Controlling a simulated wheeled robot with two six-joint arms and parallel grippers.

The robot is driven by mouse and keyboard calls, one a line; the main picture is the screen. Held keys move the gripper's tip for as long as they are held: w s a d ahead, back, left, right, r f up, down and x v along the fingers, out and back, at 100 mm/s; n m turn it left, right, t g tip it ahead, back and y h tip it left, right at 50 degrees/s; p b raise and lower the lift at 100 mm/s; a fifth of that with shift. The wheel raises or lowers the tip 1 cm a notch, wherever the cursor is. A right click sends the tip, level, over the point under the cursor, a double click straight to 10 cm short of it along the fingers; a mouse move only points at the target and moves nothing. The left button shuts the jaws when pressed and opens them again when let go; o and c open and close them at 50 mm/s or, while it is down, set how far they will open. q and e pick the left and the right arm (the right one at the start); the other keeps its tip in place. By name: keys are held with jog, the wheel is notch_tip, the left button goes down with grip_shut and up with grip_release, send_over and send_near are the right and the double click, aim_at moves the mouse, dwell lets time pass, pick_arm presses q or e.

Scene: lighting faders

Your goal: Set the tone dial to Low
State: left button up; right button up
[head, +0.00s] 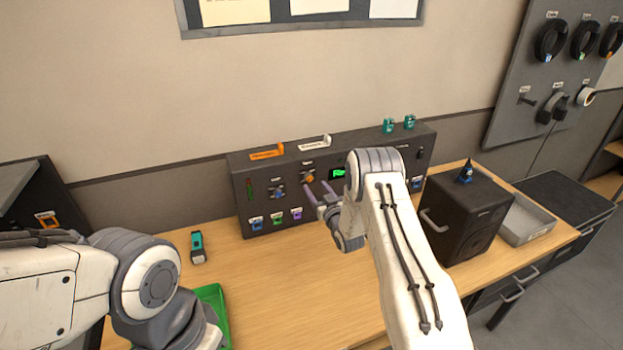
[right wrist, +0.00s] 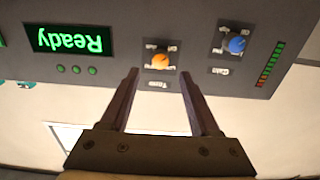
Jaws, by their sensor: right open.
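The tone dial is an orange knob (head: 308,177) on the front of a dark control panel (head: 345,149). In the right wrist view, which shows the panel upside down, the orange knob (right wrist: 160,61) has small marks around it and a label that seems to read Tone. Its pointer is too small to read. My right gripper (head: 318,189) is open and empty in front of the panel. In the wrist view its fingertips (right wrist: 159,73) straddle the line to the knob; contact cannot be told. My left arm is at lower left, its gripper out of frame.
A blue gain knob (right wrist: 236,44) sits beside the tone dial. A green screen reading Ready (right wrist: 68,40) is on its other side. A black speaker box (head: 466,215) stands right of my right arm. A torch (head: 197,246) and green tray (head: 213,299) lie left.

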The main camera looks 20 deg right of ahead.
aim_at(310, 179)
jog(key=shift+w+a+p, duration=0.1)
jog(key=shift+w+p, duration=0.4)
jog(key=shift+w, duration=1.9)
grip_shut()
